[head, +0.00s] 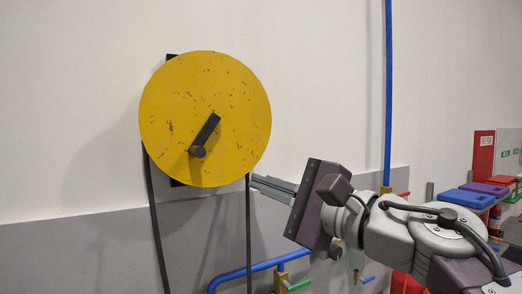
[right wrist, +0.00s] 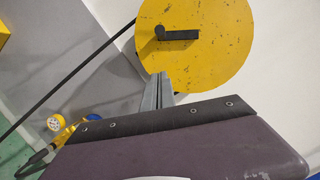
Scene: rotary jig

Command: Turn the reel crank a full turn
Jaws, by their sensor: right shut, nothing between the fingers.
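The yellow reel (head: 240,140) is a scuffed round disc mounted on the wall. Its dark crank (head: 206,133) runs from near the disc's centre down and left, ending in a round knob (head: 197,151). In the right wrist view the reel (right wrist: 215,50) and the crank (right wrist: 180,34) show above the fingers. My right gripper (head: 254,183) is shut and empty. Its fingertips are at the reel's lower right edge in the head view, apart from the crank knob. The fingers also show in the right wrist view (right wrist: 158,80). My left gripper is not in view.
A dark strap (head: 155,220) hangs from the reel's left side, and another (head: 249,235) hangs below its right side. A blue pipe (head: 388,90) runs up the wall at right. Another blue pipe (head: 240,272) bends below the reel. Coloured boxes (head: 467,198) stand at far right.

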